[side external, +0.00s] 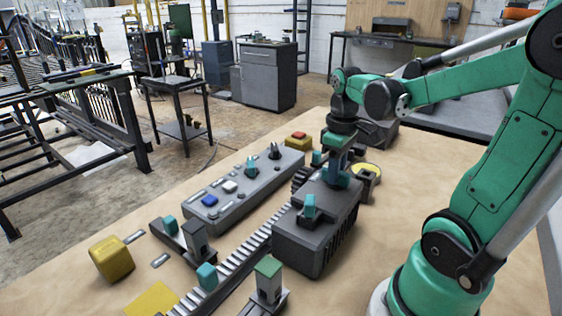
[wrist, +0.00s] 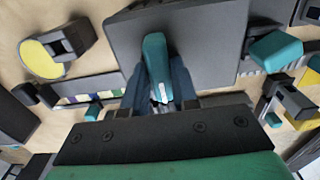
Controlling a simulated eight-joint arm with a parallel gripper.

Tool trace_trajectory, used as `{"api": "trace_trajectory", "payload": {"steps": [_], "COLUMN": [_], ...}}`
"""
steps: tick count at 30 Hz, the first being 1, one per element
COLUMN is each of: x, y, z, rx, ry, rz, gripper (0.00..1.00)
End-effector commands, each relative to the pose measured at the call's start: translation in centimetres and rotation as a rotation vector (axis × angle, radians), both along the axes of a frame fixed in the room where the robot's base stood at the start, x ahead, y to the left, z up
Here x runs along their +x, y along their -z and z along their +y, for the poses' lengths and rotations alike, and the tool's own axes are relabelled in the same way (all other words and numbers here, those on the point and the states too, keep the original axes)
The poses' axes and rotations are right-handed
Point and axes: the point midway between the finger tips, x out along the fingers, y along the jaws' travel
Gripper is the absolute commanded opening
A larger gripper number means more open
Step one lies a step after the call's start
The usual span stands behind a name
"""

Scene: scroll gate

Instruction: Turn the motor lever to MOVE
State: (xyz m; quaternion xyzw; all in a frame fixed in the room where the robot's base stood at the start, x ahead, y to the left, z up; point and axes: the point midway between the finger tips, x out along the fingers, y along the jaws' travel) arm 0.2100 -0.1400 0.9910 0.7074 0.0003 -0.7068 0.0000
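The grey motor housing (side external: 312,238) stands on the table beside the toothed rack, and it fills the upper middle of the wrist view (wrist: 200,30). A teal lever (wrist: 156,55) with a pale mark near its end lies over the housing in the wrist view. My gripper (side external: 338,178) is down at the housing top, its dark blue fingers (wrist: 160,88) on either side of this lever. They look close to it, but I cannot tell whether they press on it. A second teal knob (side external: 309,206) stands near the housing's front end. No MOVE label is readable.
A grey control panel (side external: 235,195) with blue and white buttons and dark knobs lies left of the rack (side external: 235,264). A red-topped yellow button box (side external: 298,140) is behind it. A yellow disc (side external: 368,169) is right of my gripper. A yellow block (side external: 112,258) sits front left.

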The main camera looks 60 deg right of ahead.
Motion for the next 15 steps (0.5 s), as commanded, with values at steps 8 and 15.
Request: {"api": "trace_trajectory", "payload": {"steps": [8,15], "x": [0.0,0.0], "y": [-0.02,-0.02], "z": [-0.01,-0.02], "rx": [0.0,-0.001], "ry": [0.007,0.082], "rz": [0.0,0.001], "gripper": [0.0,0.0]}}
